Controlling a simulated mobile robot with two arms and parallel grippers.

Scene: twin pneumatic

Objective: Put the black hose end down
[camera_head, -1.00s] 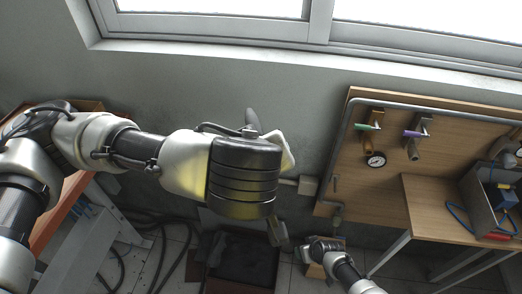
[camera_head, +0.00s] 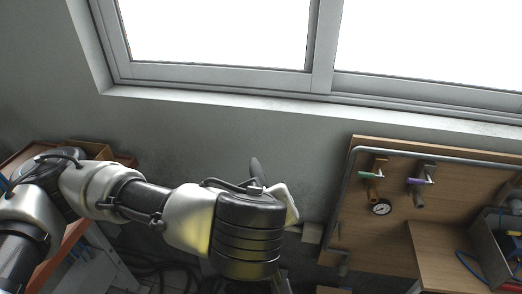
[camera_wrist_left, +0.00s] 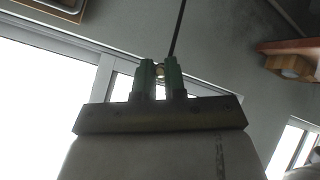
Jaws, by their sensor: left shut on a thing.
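In the left wrist view my left gripper (camera_wrist_left: 160,75) has its two green fingers shut on a small pale round end. A thin black hose (camera_wrist_left: 179,30) runs upward in the picture from beside the fingertips. In the head view my left arm reaches in from the left, and its bulky wrist hides the fingertips and most of what they hold. A dark narrow piece sticks up behind the wrist; I cannot tell whether it is hose or finger. My right gripper is out of view.
A wooden panel (camera_head: 400,225) on the right carries a pressure gauge (camera_head: 381,207), a green-handled valve (camera_head: 373,178) and a purple-handled valve (camera_head: 420,182). A grey metal box (camera_head: 489,245) stands at the right edge. A window (camera_head: 215,35) spans the wall above.

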